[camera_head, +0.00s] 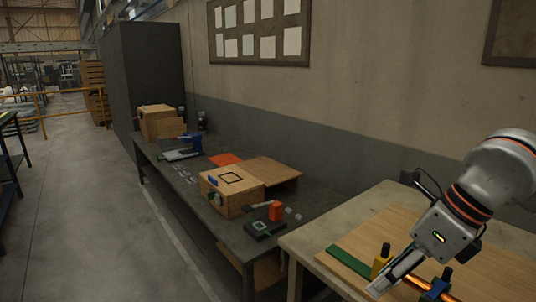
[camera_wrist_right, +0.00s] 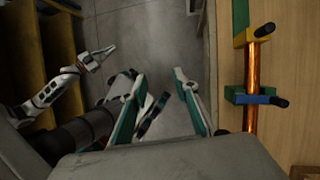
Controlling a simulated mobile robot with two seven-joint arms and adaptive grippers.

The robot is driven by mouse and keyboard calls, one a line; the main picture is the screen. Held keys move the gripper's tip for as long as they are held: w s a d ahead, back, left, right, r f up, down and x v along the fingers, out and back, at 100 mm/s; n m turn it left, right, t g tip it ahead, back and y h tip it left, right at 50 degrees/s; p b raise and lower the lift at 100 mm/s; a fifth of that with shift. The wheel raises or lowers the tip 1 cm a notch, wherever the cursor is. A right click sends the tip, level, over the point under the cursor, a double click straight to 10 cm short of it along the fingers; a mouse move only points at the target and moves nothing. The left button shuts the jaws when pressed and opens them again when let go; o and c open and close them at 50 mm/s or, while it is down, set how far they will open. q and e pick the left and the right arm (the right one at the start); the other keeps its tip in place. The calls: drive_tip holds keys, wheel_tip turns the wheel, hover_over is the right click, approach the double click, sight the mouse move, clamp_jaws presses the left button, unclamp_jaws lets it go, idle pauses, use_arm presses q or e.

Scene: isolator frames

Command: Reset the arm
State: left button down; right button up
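My right arm comes in from the right in the head view, and its gripper (camera_head: 386,286) points down-left near the front of the wooden-topped table. In the right wrist view its two fingers (camera_wrist_right: 160,105) stand apart, and nothing is held between them. The gripper is beside the board with the copper rod, apart from it. My left gripper (camera_wrist_right: 104,55) shows small at the upper left of the right wrist view, away from the table; whether its fingers are open is too small to tell. It is outside the head view.
A copper rod (camera_wrist_right: 252,84) rests in yellow and blue holders on a wooden board (camera_wrist_right: 295,90). A dark bench (camera_head: 145,151) at the left carries a wooden box (camera_head: 243,200), a red block (camera_head: 275,211) and a blue-and-white device (camera_head: 183,149). The floor (camera_head: 90,220) at left is clear.

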drive_tip(key=s+a+r+m+g+y, duration=0.1)
drive_tip(key=s+a+g+y, duration=0.2)
drive_tip(key=a+y, duration=0.5)
drive_tip(key=s+a+r+m+g+y, duration=0.1)
drive_tip(key=s+a+g+y, duration=0.3)
drive_tip(key=a, duration=0.8)
drive_tip(key=w+d+f+m+t+y, duration=0.2)
drive_tip(key=w+m+t, duration=0.3)
drive_tip(key=m+t, duration=0.3)
drive_tip(key=w+d+f+m+t+y, duration=0.1)
drive_tip(key=w+m+t+y, duration=0.1)
drive_tip(key=w+m+t, duration=0.45)
drive_tip(key=w+d+f+m+t+h, duration=0.2)
drive_tip(key=d+f+m+t+h, duration=0.4)
drive_tip(key=f+m, duration=0.4)
drive_tip(key=s+d+f+m+h, duration=0.2)
drive_tip(key=d+f+m+h, duration=0.25)
drive_tip(key=f, duration=0.55)
drive_tip(key=s+d+f+m+h, duration=0.25)
drive_tip(key=f+m+h, duration=0.3)
drive_tip(key=f, duration=0.35)
drive_tip(key=s+d+f+m+g, duration=0.2)
drive_tip(key=s+f, duration=0.3)
drive_tip(key=f, duration=0.1)
drive_tip(key=s+d+f+m+g+h, duration=0.1)
drive_tip(key=s+f+g, duration=0.2)
drive_tip(key=s+f, duration=0.3)
drive_tip(key=shift+d+f+m+h, duration=0.3)
drive_tip(key=shift+d+f+m, duration=0.05)
drive_tip(key=shift+f, duration=0.45)
